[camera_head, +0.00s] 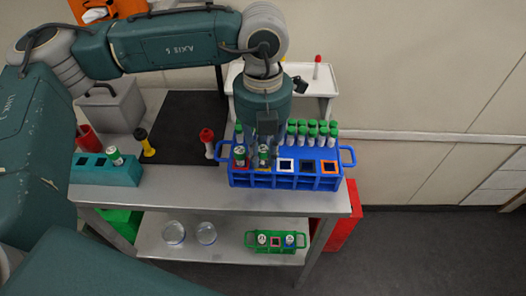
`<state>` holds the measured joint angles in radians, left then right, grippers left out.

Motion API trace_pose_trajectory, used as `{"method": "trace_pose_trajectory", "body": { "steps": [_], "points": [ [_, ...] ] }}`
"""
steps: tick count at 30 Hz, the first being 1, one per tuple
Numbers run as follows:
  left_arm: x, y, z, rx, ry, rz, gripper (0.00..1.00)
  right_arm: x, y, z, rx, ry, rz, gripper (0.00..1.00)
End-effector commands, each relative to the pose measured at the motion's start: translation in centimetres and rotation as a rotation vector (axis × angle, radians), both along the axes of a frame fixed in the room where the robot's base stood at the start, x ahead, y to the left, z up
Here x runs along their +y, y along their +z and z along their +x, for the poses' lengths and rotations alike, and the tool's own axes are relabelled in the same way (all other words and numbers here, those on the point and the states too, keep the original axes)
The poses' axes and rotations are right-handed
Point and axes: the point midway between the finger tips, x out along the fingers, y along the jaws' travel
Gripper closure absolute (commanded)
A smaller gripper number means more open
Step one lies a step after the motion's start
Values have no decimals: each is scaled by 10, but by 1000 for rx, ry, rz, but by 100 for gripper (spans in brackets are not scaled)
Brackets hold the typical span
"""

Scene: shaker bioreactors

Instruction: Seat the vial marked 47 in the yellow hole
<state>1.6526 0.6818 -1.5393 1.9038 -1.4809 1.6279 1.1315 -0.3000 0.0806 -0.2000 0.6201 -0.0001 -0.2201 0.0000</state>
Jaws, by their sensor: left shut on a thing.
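My left gripper (265,148) points down over the left part of the blue rack (290,183). It is shut on a green-capped vial (264,157) at the second hole from the left; the number on the vial is too small to read. The vial and fingers cover that hole, so I cannot make out its color or whether the vial is fully down. Another green-capped vial (240,158) stands at the leftmost hole. To the right, the white-rimmed hole (285,165), a dark hole (307,167) and an orange-rimmed hole (329,168) are empty. My right gripper is out of view.
Several green-capped vials (312,133) stand behind the rack. A teal rack (105,174) holds a vial at left. A yellow-and-black item (144,142) and a red-capped item (207,143) stand between. A green rack (275,248) and round dishes (173,232) are on the lower shelf.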

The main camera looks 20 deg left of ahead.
Motion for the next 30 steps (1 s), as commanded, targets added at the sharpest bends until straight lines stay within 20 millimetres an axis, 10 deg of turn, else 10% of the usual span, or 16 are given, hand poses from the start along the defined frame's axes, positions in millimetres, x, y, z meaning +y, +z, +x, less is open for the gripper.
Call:
{"method": "trace_pose_trajectory", "body": {
  "steps": [20, 21, 24, 30],
  "points": [
    [0, -7, 0, 0, 0, 0, 96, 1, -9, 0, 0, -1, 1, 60],
    [0, -7, 0, 0, 0, 0, 75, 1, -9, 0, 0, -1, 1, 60],
    [0, -7, 0, 0, 0, 0, 58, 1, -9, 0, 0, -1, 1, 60],
    [0, -7, 0, 0, 0, 0, 58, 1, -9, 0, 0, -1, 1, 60]
  ]
}}
